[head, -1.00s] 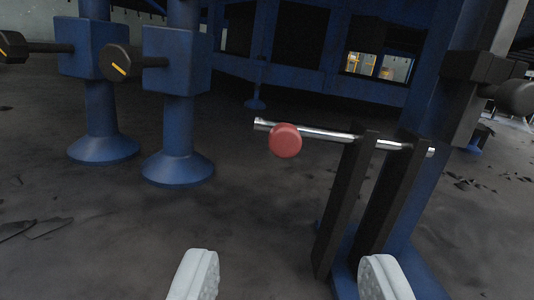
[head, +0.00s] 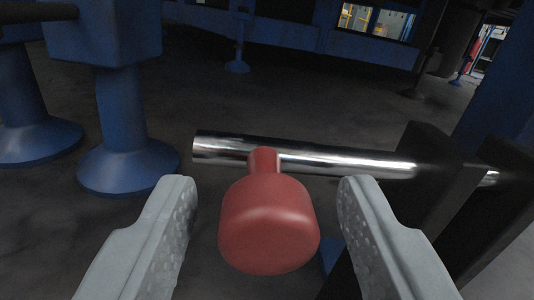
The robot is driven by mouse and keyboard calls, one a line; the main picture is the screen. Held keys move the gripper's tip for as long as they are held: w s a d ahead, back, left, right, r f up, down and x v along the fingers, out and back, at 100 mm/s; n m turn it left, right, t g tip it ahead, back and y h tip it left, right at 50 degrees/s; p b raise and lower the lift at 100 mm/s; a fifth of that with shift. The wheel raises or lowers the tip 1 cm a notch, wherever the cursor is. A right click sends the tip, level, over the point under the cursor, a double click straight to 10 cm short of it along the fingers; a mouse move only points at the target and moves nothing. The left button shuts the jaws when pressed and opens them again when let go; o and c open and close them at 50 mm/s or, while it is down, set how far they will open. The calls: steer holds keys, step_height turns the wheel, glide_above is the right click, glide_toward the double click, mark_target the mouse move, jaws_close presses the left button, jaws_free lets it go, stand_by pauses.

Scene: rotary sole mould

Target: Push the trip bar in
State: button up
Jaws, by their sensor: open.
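The trip bar (head: 340,161) is a shiny metal rod that runs across the middle of the head view. Its right part passes through two dark upright plates (head: 432,185). A red knob (head: 268,225) on a short red stem stands out from the bar toward me, near the bar's free left end. My gripper (head: 262,190) is open, with one pale finger on each side of the red knob. There is a gap between each finger and the knob, and the jaws hold nothing.
Blue posts with flared feet (head: 128,165) stand on the dark floor at the left. A blue column (head: 500,90) rises at the right behind the plates. Dark blue machine framing (head: 290,30) crosses the back. The floor (head: 330,105) behind the bar is clear.

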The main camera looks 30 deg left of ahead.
mark_target(374, 176)
steer(key=shift+w+a, duration=0.25)
steer(key=shift+w, duration=0.1)
jaws_close()
steer(key=shift+w+d, duration=1.55)
steer(key=shift+d, duration=0.25)
jaws_free()
steer(key=shift+d, duration=0.1)
steer(key=shift+w, duration=0.1)
